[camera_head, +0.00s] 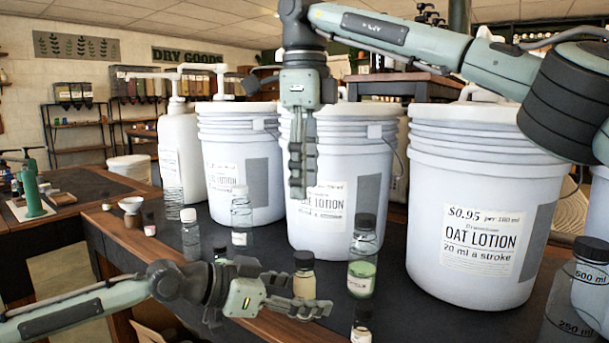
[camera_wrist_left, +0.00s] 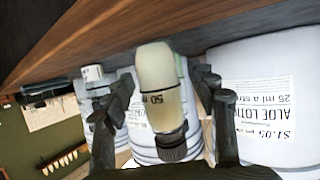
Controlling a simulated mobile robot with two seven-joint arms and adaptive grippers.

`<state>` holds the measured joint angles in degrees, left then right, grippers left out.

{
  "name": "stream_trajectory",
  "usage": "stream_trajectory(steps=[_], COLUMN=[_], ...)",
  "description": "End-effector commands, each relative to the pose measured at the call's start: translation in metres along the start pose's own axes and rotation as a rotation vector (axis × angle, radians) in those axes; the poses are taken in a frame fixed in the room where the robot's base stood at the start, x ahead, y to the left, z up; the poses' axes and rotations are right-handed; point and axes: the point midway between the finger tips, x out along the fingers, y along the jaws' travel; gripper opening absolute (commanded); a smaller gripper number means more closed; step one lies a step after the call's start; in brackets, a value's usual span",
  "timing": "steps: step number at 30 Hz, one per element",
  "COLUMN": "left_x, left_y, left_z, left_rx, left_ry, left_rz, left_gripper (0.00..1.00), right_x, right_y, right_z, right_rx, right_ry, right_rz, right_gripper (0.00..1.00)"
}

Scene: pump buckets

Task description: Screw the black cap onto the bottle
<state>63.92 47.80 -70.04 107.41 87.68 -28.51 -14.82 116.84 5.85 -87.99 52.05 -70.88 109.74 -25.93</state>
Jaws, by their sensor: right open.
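A small bottle (camera_head: 304,284) of cream liquid is at the counter's front edge in the head view. Its black cap (camera_head: 304,259) sits on its neck; I cannot tell how tight it is. The bottle (camera_wrist_left: 160,90) and cap (camera_wrist_left: 174,147) appear upside down in the left wrist view, between my left fingers. My right gripper (camera_head: 300,188) is open and empty, pointing down well above the cap, in front of a bucket.
White pump buckets (camera_head: 484,190) line the back of the dark counter. A green-filled bottle (camera_head: 362,262) stands right of the held bottle, with another capped bottle (camera_head: 361,328) in front. Clear bottles (camera_head: 190,238) stand to the left, and a large jar (camera_head: 585,290) at far right.

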Motion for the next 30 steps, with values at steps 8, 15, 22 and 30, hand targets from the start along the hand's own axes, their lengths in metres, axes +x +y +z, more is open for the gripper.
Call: stream_trajectory(steps=[8, 15, 22, 30], left_x=[-0.007, -0.052, -0.097, -0.120], left_y=[-0.001, -0.002, -0.001, 0.000], left_z=[0.001, 0.001, 0.001, 0.001], left_rx=[-0.001, -0.003, -0.002, -0.001], left_ry=[-0.001, -0.001, -0.002, -0.001], left_rz=[-0.002, -0.005, -0.003, -0.001], left_gripper=[0.58, 0.58, 0.58, 0.58], right_x=[0.000, 0.000, 0.000, 0.000], right_y=[0.000, 0.000, 0.000, 0.000], right_z=[0.000, 0.000, 0.000, 0.000], right_rx=[0.000, 0.000, 0.000, 0.000], right_ry=[0.000, 0.000, 0.000, 0.000], right_rz=[0.000, 0.000, 0.000, 0.000], right_gripper=[0.52, 0.52, 0.52, 0.52])
